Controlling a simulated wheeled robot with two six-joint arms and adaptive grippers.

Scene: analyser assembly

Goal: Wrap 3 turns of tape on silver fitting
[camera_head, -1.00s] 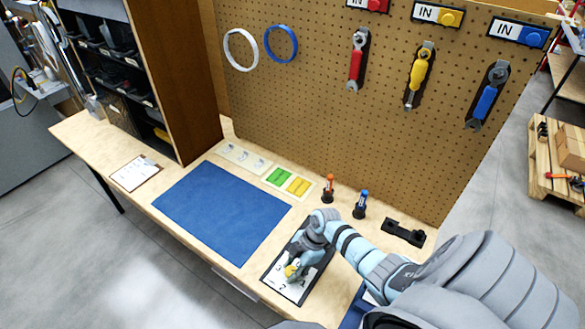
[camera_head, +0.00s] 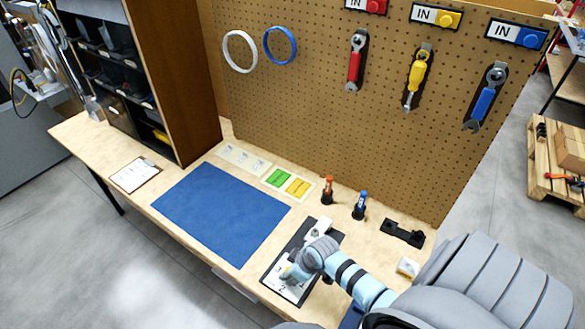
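My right gripper (camera_head: 289,273) reaches in from the lower right, low over the front part of a dark-edged tray with a white numbered face (camera_head: 288,291). The wrist hides most of the fingers, so I cannot tell whether it is open or holds something. A small white-grey piece (camera_head: 319,229) lies at the tray's back end, behind my wrist. I cannot make out whether it is the silver fitting or the tape. My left gripper is not in view.
A blue mat (camera_head: 222,213) lies clear left of the tray. Orange (camera_head: 327,189) and blue (camera_head: 360,205) tools stand upright behind it. A black holder (camera_head: 403,233) and a small white block (camera_head: 407,267) are at right. The pegboard (camera_head: 330,110) closes off the back.

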